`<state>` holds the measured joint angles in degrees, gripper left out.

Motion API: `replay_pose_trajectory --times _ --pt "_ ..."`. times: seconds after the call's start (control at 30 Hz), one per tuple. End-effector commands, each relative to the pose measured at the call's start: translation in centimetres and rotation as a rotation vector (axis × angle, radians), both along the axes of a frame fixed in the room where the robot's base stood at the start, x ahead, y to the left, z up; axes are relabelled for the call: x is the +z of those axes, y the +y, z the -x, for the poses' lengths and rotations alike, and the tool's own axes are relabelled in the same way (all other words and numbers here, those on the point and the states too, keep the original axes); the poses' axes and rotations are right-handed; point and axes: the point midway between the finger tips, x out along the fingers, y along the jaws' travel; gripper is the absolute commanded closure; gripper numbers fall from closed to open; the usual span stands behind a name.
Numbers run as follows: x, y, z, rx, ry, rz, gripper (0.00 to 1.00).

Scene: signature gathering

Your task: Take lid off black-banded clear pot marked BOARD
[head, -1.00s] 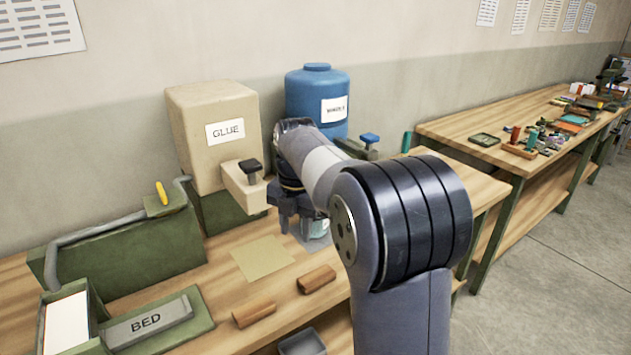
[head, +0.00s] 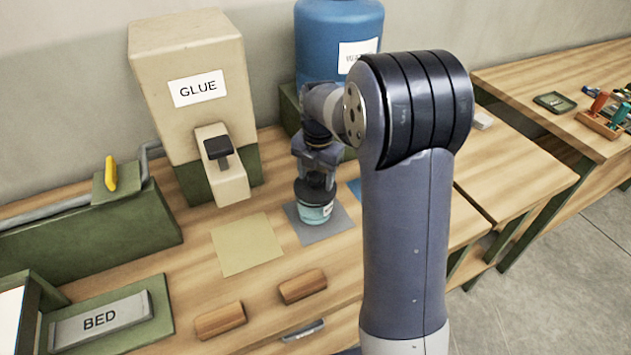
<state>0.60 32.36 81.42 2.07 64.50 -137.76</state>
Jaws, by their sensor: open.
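The clear pot (head: 314,214) with a pale teal label stands upright on a grey square mat (head: 340,222) on the bench. Its dark lid (head: 314,193) is on top. The label's writing is too small to read. My gripper (head: 316,182) points down right above the pot, with its fingers at the lid. The jaws are open. I cannot tell whether the fingers touch the lid, as they are small and dark here.
A beige GLUE dispenser (head: 190,95) and a blue tank (head: 338,35) stand behind. A tan square mat (head: 246,243) lies left of the pot. Two wooden blocks (head: 220,320) (head: 303,287) lie in front. A green BED fixture (head: 100,318) is at lower left.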

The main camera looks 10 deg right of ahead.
Motion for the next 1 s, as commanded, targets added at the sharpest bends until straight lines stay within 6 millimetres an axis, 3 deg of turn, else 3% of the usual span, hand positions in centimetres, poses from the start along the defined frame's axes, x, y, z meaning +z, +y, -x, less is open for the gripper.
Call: replay_pose_trajectory --times 0.3,0.87,1.0 --pt "-0.63 0.02 -0.01 0.0 0.0 0.0 0.43" --pt "-0.6 0.01 -0.01 0.0 0.0 0.0 0.89" --pt "-0.59 0.02 -0.02 0.0 0.0 0.0 0.9"
